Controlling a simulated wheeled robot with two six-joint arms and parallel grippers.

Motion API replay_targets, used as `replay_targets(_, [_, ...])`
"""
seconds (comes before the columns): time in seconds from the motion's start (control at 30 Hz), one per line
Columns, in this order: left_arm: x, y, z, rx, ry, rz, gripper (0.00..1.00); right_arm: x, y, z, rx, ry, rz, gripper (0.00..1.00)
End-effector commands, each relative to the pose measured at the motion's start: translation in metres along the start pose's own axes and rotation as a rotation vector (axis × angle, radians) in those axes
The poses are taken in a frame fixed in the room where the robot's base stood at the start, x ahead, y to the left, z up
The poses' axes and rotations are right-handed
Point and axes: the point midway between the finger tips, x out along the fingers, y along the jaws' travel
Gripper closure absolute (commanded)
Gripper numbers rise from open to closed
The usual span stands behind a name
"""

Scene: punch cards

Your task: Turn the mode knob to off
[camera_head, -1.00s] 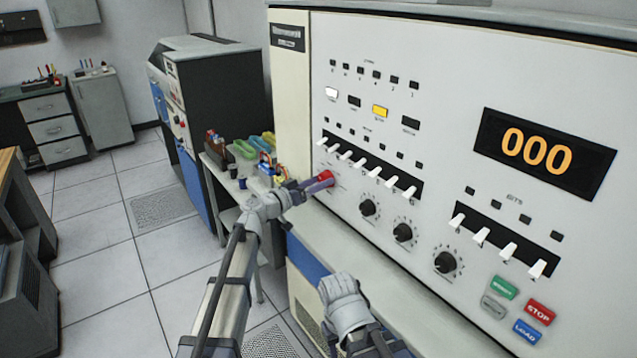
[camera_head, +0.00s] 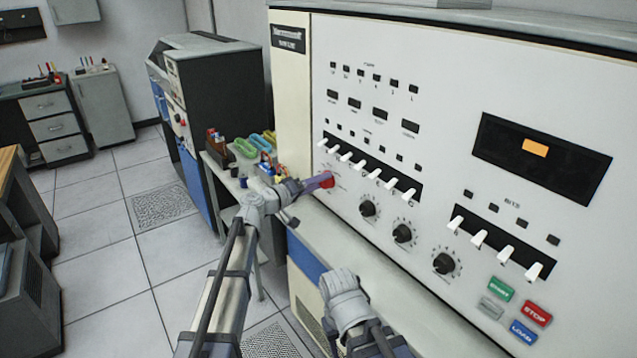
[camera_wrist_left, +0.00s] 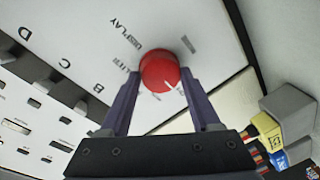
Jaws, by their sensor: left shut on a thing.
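The mode knob (camera_head: 327,181) is red and sits at the lower left of the pale control panel. It also shows in the left wrist view (camera_wrist_left: 160,70), with printed labels such as DISPLAY beside it. My left gripper (camera_head: 322,183) is at the knob, its two purple fingers on either side of it, shut on it. The fingers also show in the left wrist view (camera_wrist_left: 158,88). My right gripper (camera_head: 345,297) is low in front of the panel, away from the knob; its fingers are not clearly seen.
Above the knob runs a row of white toggle switches (camera_head: 360,168). Black knobs (camera_head: 403,233) lie to the right, then coloured buttons (camera_head: 537,313). The display (camera_head: 541,155) shows only a small orange block. A cluttered side table (camera_head: 225,175) stands left of the panel.

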Motion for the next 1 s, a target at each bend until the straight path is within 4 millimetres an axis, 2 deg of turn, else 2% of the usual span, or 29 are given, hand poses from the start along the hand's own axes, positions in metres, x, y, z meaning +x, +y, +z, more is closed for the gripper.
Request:
replay_targets(0.53, [0.0001, -0.0004, -0.0010, -0.027, -0.001, -0.001, 0.92, -0.0006, 0.0001, 0.0000, 0.000, 0.000, 0.000, 0.50])
replay_targets(0.57, [0.0002, -0.0004, -0.0009, -0.027, -0.001, -0.001, 0.35, -0.0006, 0.0000, 0.0000, 0.000, 0.000, 0.000, 0.50])
replay_targets(0.8, [0.0001, -0.0003, -0.0006, -0.026, -0.002, -0.001, 0.08, -0.0005, 0.0000, 0.0000, 0.000, 0.000, 0.000, 0.50])
replay_targets(1.0, [0.0001, -0.0002, -0.0004, -0.025, -0.002, -0.001, 0.07, -0.0005, 0.0001, 0.0000, 0.000, 0.000, 0.000, 0.50])
